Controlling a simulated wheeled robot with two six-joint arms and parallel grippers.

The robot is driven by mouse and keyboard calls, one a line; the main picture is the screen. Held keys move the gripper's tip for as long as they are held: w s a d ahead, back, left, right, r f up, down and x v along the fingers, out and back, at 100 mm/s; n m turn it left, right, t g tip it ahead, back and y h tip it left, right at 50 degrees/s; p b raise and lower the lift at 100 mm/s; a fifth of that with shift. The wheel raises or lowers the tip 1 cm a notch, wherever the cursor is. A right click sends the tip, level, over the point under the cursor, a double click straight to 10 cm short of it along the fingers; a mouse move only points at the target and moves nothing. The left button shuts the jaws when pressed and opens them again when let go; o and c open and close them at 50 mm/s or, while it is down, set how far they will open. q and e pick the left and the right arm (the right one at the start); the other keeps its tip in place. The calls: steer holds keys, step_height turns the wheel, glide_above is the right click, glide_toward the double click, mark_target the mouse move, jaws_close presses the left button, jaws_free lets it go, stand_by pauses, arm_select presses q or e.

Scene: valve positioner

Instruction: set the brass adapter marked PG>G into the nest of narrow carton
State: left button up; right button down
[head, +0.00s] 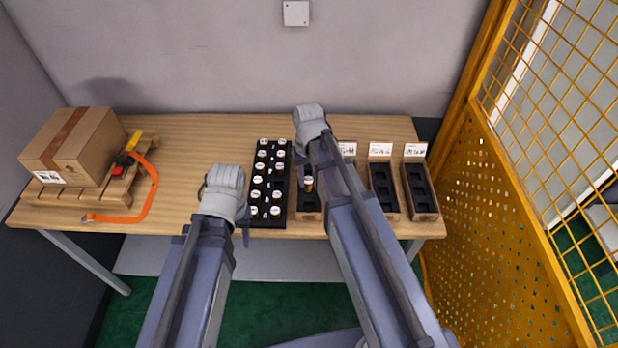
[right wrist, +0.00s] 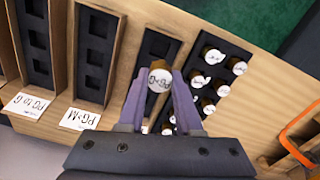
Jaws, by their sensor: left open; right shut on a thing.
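The brass adapter (right wrist: 160,78) has a white top reading PG>G in the right wrist view. My right gripper (right wrist: 159,86) is shut on it. It also shows in the head view (head: 308,184), over the narrow carton (head: 309,216) beside the black tray. This carton has a dark nest (right wrist: 155,45) with square pockets; its label is hidden. I cannot tell whether the adapter touches the nest. My left gripper (head: 245,237) is open at the table's front edge, mostly hidden by its own wrist.
The black tray (head: 285,220) holds several white-topped adapters. More cartons stand to its right, including one labelled PG>M (right wrist: 80,118) and one labelled PG to G (right wrist: 35,108). A cardboard box (head: 75,145) and orange strap (head: 150,190) are left. A yellow mesh fence (head: 510,220) is right.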

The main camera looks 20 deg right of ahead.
steer(key=shift+s+d+f+b, duration=0.1)
steer(key=shift+s+f+b, duration=0.05)
steer(key=shift+f+b, duration=0.7)
step_height(320, 180, down, 6)
steer(key=b, duration=0.5)
steer(key=shift+b, duration=0.4)
steer(key=shift+f, duration=0.2)
steer(key=shift+f+b, duration=0.25)
steer(key=shift+b, duration=0.25)
steer(key=shift+f+b, duration=0.9)
stand_by(0.6)
steer(key=c, duration=0.5)
jaws_free()
steer(key=shift+r, duration=0.15)
